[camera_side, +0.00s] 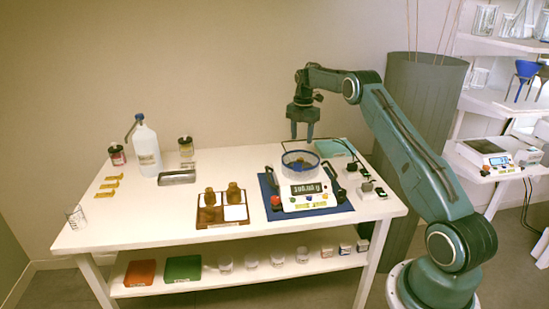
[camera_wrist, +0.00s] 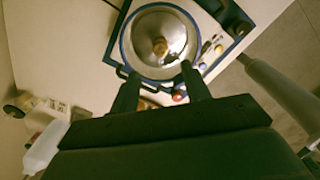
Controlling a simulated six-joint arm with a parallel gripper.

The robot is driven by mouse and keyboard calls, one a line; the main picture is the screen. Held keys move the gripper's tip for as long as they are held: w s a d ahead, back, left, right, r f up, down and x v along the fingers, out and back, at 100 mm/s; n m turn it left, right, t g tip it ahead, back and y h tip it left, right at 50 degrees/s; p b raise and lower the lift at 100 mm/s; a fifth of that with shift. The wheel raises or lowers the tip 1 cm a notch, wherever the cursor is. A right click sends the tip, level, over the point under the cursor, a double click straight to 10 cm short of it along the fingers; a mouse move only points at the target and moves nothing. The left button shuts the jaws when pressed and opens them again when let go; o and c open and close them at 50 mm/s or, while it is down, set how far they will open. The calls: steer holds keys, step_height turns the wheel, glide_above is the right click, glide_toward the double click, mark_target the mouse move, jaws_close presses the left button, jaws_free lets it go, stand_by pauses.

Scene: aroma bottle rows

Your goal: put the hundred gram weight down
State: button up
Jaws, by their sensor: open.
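The hundred gram weight, as far as I can tell, is the small brass piece (camera_wrist: 160,46) standing on the shiny round pan of the balance in the wrist view. A clear ring with a blue rim (camera_side: 300,153) surrounds the pan. The balance (camera_side: 308,198) has a dark display whose digits I cannot read. My gripper (camera_side: 301,138) is above the ring in the side view, fingers pointing down, open and empty. In the wrist view its two dark fingers (camera_wrist: 159,73) are spread apart at the near side of the ring, clear of the brass piece.
The balance sits on a blue mat (camera_side: 268,188). To its left is a brown tray (camera_side: 210,223) with brown bottles. A white wash bottle (camera_side: 146,148) and a metal tray (camera_side: 177,177) stand farther left. Small black-and-white devices (camera_side: 367,187) line the right edge. The table's front left is mostly clear.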

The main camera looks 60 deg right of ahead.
steer(key=shift+r, duration=0.7)
steer(key=s+a+r+m+t, duration=0.1)
steer(key=s+a+r+m, duration=0.3)
steer(key=a+r, duration=0.65)
steer(key=s+a+r+m+t, duration=0.1)
steer(key=s+a+r+m, duration=0.3)
steer(key=a+r, duration=0.7)
steer(key=s+a+m+t, duration=0.2)
steer(key=s+a+m, duration=0.3)
steer(key=s+a, duration=0.7)
steer(key=s+a+f+m, duration=0.2)
steer(key=s, duration=0.5)
steer(key=s+a+f+m+t, duration=0.1)
steer(key=s+a+f+m, duration=0.1)
steer(key=s, duration=0.5)
steer(key=shift+f+m+t, duration=0.3)
steer(key=shift+f+m, duration=0.2)
steer(key=shift+f, duration=0.25)
